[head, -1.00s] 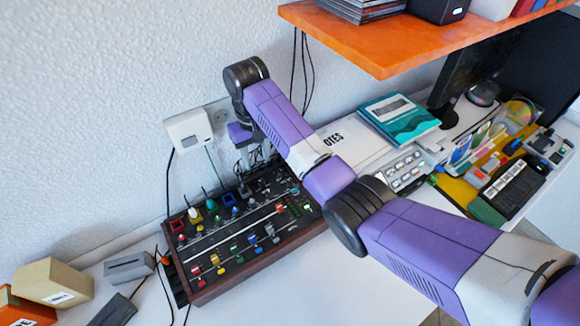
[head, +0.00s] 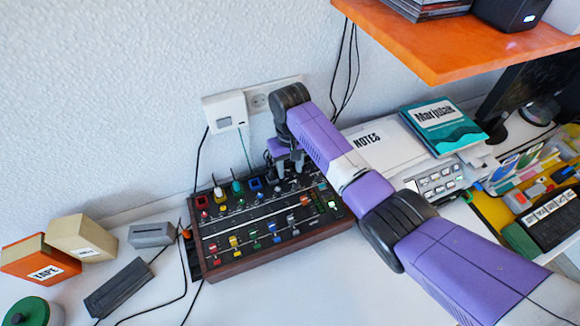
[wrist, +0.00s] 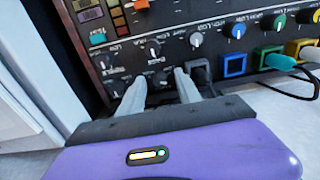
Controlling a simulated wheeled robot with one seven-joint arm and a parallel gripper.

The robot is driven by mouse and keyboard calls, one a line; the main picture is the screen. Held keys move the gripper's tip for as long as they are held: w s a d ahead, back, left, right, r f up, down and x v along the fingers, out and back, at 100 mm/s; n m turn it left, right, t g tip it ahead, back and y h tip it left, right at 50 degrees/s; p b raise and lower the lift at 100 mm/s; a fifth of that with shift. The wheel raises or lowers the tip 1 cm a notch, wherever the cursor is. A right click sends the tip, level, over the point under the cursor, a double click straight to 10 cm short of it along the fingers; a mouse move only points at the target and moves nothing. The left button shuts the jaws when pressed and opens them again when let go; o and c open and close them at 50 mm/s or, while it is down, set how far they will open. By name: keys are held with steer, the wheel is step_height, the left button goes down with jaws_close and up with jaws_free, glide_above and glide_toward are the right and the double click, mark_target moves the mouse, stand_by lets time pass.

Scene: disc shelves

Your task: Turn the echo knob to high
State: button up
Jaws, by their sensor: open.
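The dark mixer with wooden sides (head: 262,252) lies on the white desk in the head view and fills the top of the wrist view (wrist: 110,78). My gripper (head: 288,172) is over its back right part. In the wrist view my gripper (wrist: 160,80) is open, its two pale fingers reaching down to the panel. A small grey knob (wrist: 153,48) with a white mark lies just beyond the gap between the fingertips. Another grey knob (wrist: 196,40) is to its right. The labels are too small to read surely, so I cannot tell which knob is echo.
Blue (wrist: 237,30) and green (wrist: 278,18) knobs and coloured plugs with cables stand right of the fingers in the wrist view. An orange shelf (head: 440,50) overhangs at upper right. A white wall box (head: 225,110) is behind the mixer. Boxes (head: 85,238) stand at left.

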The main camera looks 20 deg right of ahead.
jaws_close()
steer(key=shift+r+m+p, duration=0.1)
steer(key=shift+m+p, duration=0.2)
steer(key=shift+a+m+p, duration=0.1)
steer(key=shift+m+p, duration=0.45)
steer(key=shift+m, duration=0.45)
steer(key=shift+m+p, duration=0.6)
steer(key=shift+m, duration=1.1)
